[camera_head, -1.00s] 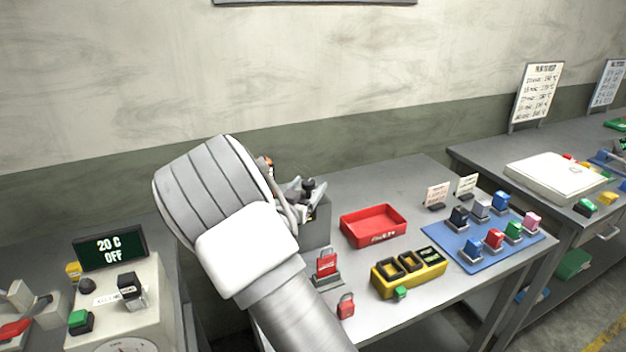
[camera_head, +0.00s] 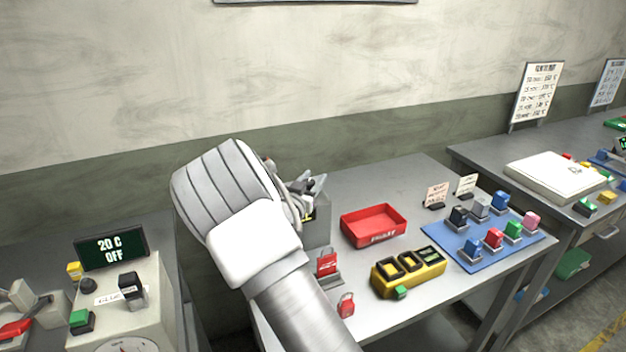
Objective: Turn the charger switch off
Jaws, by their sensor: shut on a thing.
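My gripper (camera_head: 312,187) is over the top of a grey box (camera_head: 317,230) at the back left of the middle table. It is mostly hidden behind my pale wrist. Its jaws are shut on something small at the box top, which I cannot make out. A bit of yellow shows on the box under the jaws. No charger switch can be told apart clearly; the box may be the charger, but its left side is covered by my arm.
A red tray (camera_head: 348,229), red padlocks (camera_head: 346,306), a yellow slotted block (camera_head: 418,283) and a blue mat (camera_head: 455,240) with several coloured blocks are on the middle table. At left stands a machine (camera_head: 149,312) with a display (camera_head: 112,247) reading "20 C OFF".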

